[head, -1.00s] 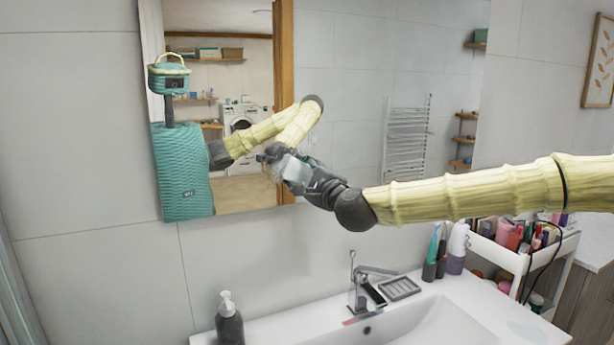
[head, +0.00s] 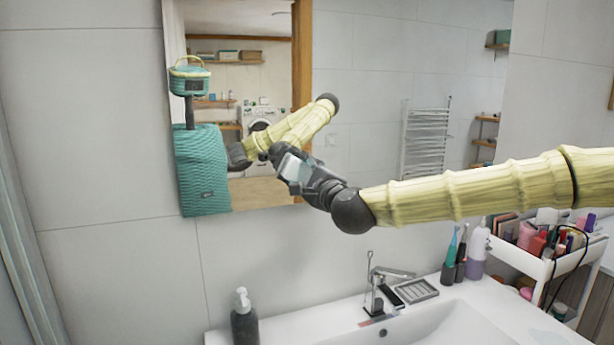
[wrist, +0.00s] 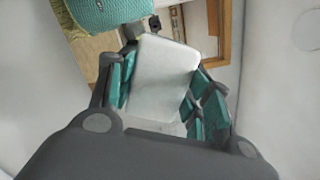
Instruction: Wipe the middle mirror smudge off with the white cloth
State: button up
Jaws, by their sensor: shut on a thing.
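The mirror (head: 370,110) hangs on the wall above the sink and reflects my body and arm. My gripper (head: 283,163) is in front of its lower left part; I cannot tell whether it touches the glass. In the wrist view, my gripper (wrist: 160,85) is shut on the white cloth (wrist: 160,72), which sits as a pale folded pad between the teal finger pads. The cloth shows only as a small pale patch in the head view (head: 295,169). I cannot make out any smudge on the mirror; the gripper and arm hide part of it.
Below are the white sink (head: 470,320), a faucet (head: 375,285), a soap dish (head: 418,290) and a dark soap bottle (head: 244,320). Toothbrushes and a bottle (head: 478,250) stand at the sink's right. A white cart (head: 540,268) holds cosmetics. The wall left of the mirror is clear.

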aim_at(292, 164)
jog(key=shift+s+a+b, duration=0.2)
jog(key=shift+a, duration=0.45)
jog(key=shift+s+a+b, duration=0.15)
jog(key=shift+a, duration=0.5)
jog(key=shift+r+p, duration=0.65)
jog(key=shift+r, duration=0.75)
jog(key=shift+w+d+f+b, duration=0.1)
jog(key=shift+w+d+b, duration=0.45)
jog(key=shift+d, duration=1.25)
jog(key=shift+w+d+r+b, duration=0.1)
jog(key=shift+w+d+b, duration=0.45)
jog(key=shift+d, duration=1.25)
jog(key=shift+w+d+f+b, duration=0.1)
jog(key=shift+w+d+b, duration=0.45)
jog(key=shift+d, duration=1.25)
jog(key=shift+w, duration=0.1)
jog(key=shift+s+a+b, duration=0.3)
jog(key=shift+a+b, duration=0.1)
jog(key=shift+a, duration=0.6)
jog(key=shift+s+a+b, duration=0.25)
jog(key=shift+a+b, duration=0.1)
jog(key=shift+a, duration=0.6)
